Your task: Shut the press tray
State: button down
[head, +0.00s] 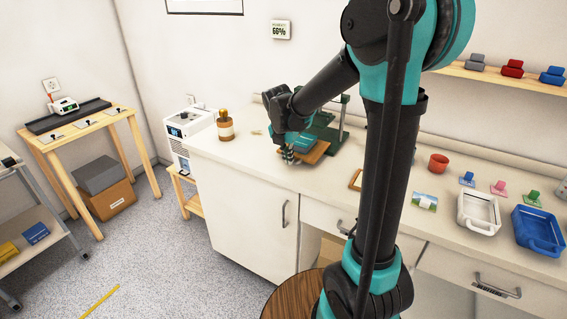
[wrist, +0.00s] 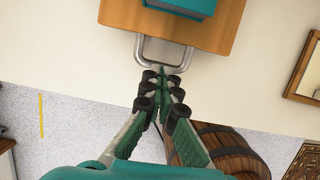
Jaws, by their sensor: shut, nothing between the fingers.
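The press tray (head: 316,154) is a brown wooden board on the white counter at the foot of a dark green press (head: 326,132). In the wrist view the tray (wrist: 120,15) bears a teal block, perhaps a book, and has a U-shaped metal handle (wrist: 141,50) at its front. My gripper (wrist: 160,78) is shut and empty, its fingertips at the handle's front bar; I cannot tell whether they touch it. In the head view my gripper (head: 288,157) is at the tray's near left edge, and my arm hides part of the press.
A stamp-like wooden object (head: 225,126) stands left on the counter (head: 245,150). A frame (head: 355,180), a card (head: 424,202), a red pot (head: 438,163) and white (head: 480,225) and blue (head: 538,248) trays lie to the right. A round wooden top (head: 285,296) stands in front.

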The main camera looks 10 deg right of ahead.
aim_at(304, 140)
jog(key=w+d, duration=0.2)
jog(key=w, duration=0.1)
jog(key=w+d, duration=0.3)
jog(key=w, duration=0.1)
jog(key=w+d, duration=0.2)
jog(key=w, duration=0.1)
jog(key=shift+w+d, duration=0.15)
jog(key=shift+d, duration=0.1)
